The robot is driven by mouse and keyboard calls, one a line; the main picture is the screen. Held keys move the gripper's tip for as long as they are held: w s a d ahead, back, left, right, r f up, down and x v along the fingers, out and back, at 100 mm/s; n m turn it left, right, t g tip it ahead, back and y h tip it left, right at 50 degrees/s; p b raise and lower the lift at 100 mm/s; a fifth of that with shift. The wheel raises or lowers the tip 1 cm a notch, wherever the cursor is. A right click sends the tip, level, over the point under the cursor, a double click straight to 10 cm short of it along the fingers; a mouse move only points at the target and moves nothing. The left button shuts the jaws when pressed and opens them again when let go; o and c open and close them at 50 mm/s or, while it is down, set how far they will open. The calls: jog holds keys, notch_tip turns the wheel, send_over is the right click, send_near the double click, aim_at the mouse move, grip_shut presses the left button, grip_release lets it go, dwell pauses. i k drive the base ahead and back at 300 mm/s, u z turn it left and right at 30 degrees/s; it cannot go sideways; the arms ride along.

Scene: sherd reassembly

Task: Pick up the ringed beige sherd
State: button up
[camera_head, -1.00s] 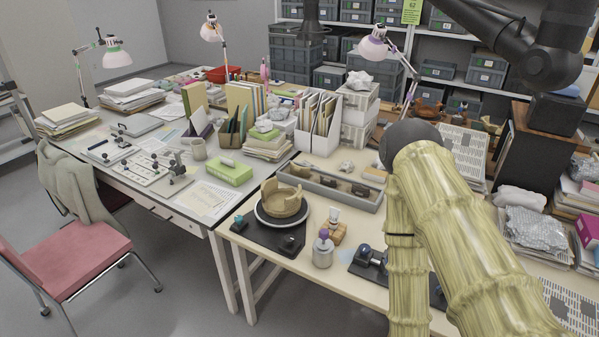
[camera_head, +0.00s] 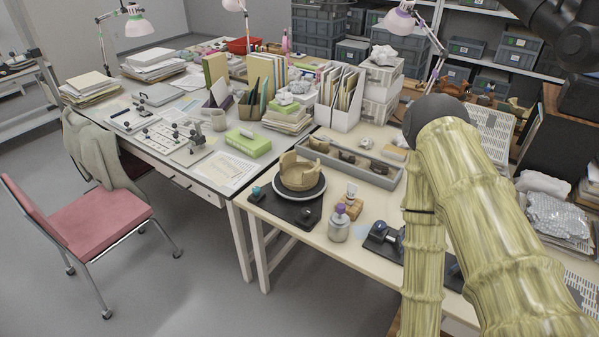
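A long grey tray (camera_head: 394,181) with compartments lies on the beige table and holds several sherds. A beige sherd (camera_head: 319,144) shows at its left end, and darker pieces (camera_head: 349,156) sit further right. Which piece is the ringed beige sherd is too small to tell. A partly built beige vessel (camera_head: 299,172) with a broken, uneven rim stands on a round turntable (camera_head: 318,192) in front of the tray. My arm, in a yellow-green sleeve, fills the right side and hides part of the table. My gripper is not in view.
A purple-capped jar (camera_head: 338,226), a small wooden block (camera_head: 351,207) and a dark device (camera_head: 383,238) stand near the table's front edge. White boxes (camera_head: 381,92) and upright folders (camera_head: 341,97) stand behind the tray. Floor is open in front, right of the pink chair (camera_head: 88,222).

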aim_at(319, 146)
jog(key=k, duration=1.05)
jog(key=u, duration=1.25)
jog(key=i, duration=2.5)
jog(key=z, duration=1)
